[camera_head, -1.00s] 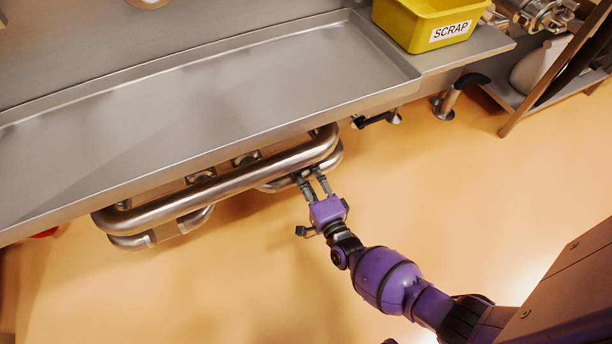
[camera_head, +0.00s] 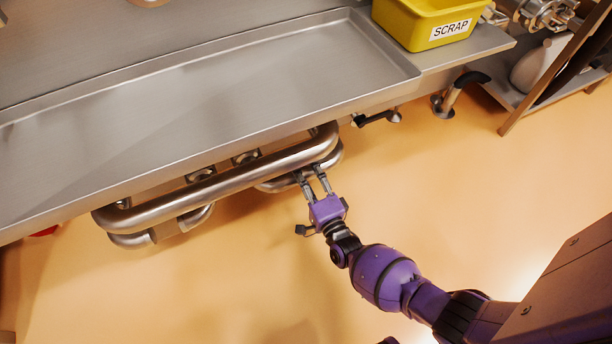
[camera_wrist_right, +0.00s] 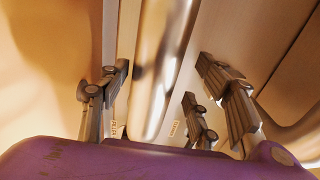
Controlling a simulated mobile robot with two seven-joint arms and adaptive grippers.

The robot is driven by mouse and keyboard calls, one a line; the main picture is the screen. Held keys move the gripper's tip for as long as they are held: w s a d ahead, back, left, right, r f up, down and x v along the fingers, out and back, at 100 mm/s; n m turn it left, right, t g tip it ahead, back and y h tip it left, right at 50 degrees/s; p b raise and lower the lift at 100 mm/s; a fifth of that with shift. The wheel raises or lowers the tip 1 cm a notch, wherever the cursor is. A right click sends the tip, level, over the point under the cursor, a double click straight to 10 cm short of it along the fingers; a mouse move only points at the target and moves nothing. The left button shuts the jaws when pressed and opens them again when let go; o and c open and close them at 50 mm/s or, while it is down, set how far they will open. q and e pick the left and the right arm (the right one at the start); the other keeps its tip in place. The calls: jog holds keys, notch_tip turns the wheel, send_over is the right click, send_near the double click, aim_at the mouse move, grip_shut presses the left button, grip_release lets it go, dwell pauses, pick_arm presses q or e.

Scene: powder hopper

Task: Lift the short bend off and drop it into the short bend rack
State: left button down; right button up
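A short curved steel pipe (camera_head: 272,185), which looks like the short bend, hangs low under the bench beside a long pipe (camera_head: 215,188). The long pipe partly covers it from above. My right gripper (camera_head: 311,174) reaches the bend's right part from the front. In the right wrist view a shiny pipe (camera_wrist_right: 160,70) runs between the fingers of my right gripper (camera_wrist_right: 164,72). The fingers stand apart, with narrow gaps visible on both sides of the pipe. My left gripper is out of view. I cannot make out the short bend rack.
A steel bench with a shallow tray (camera_head: 230,90) overhangs the pipes. A yellow SCRAP bin (camera_head: 425,25) stands on the bench at upper right. A black-handled fitting (camera_head: 460,92) and a shelf (camera_head: 510,95) are to the right. The orange floor (camera_head: 190,290) is clear in front.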

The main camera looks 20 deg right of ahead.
jog(key=shift+s+f, duration=0.25)
jog(key=shift+s, duration=0.05)
jog(key=s, duration=1.1)
jog(key=shift+s+d, duration=0.2)
jog(key=shift+s, duration=0.05)
jog(key=shift+r, duration=0.1)
